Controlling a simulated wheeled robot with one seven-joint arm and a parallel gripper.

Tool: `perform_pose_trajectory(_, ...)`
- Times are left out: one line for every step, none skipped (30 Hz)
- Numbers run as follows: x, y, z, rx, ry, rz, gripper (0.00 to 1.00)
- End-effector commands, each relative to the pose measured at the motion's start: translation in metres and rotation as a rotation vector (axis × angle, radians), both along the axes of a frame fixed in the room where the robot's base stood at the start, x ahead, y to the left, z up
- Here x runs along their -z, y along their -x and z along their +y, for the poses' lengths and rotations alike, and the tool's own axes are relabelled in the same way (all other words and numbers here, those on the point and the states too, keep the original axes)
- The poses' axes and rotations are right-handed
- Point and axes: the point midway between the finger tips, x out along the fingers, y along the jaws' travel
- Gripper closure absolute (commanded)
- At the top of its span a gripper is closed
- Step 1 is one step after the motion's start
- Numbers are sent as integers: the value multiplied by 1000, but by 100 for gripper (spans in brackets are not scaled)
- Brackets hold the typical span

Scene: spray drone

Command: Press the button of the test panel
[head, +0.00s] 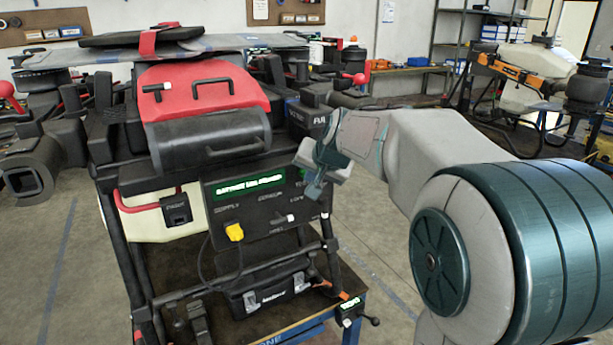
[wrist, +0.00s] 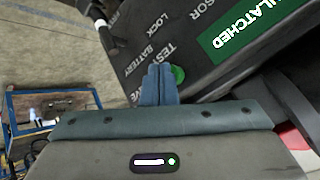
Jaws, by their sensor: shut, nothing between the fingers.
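The test panel (head: 262,212) is a dark panel with a green display under the red drone body. In the wrist view the panel (wrist: 150,35) is tilted and carries the words TEST, BATTERY, LOCK and a partly cut SENSOR. Its display (wrist: 235,38) shows letters ending in "LATCHED". A round green button (wrist: 179,74) sits by the word TEST, partly hidden behind my fingers. My gripper (wrist: 158,68) is shut and empty, its tips beside the button; I cannot tell whether they touch.
The red drone body (head: 200,90) overhangs the panel. A second drone (head: 530,75) stands at the back right. Open floor (head: 385,270) lies right of the stand.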

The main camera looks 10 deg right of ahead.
Motion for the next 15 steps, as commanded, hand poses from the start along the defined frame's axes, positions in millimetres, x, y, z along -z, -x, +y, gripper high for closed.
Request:
perform_pose_trajectory(0, 0, 0, 0, 0, 0, 100)
perform_pose_trajectory(0, 0, 0, 0, 0, 0, 100)
perform_pose_trajectory(0, 0, 0, 0, 0, 1, 100)
perform_pose_trajectory(0, 0, 0, 0, 0, 1, 100)
perform_pose_trajectory(0, 0, 0, 0, 0, 0, 100)
perform_pose_trajectory(0, 2, -1, 0, 0, 0, 100)
perform_pose_trajectory(0, 3, -1, 0, 0, 0, 100)
perform_pose_trajectory(1, 6, -2, 0, 0, -1, 100)
perform_pose_trajectory(1, 9, -3, 2, 0, -2, 100)
perform_pose_trajectory(1, 12, -4, 2, 0, -2, 100)
perform_pose_trajectory(1, 15, -5, 2, 0, -2, 100)
perform_pose_trajectory(1, 19, -6, 2, 0, -2, 100)
perform_pose_trajectory(2, 22, -7, 2, 0, -2, 100)
perform_pose_trajectory(2, 25, -8, 1, 0, -1, 100)
perform_pose_trajectory(2, 29, -9, 1, 0, -1, 100)
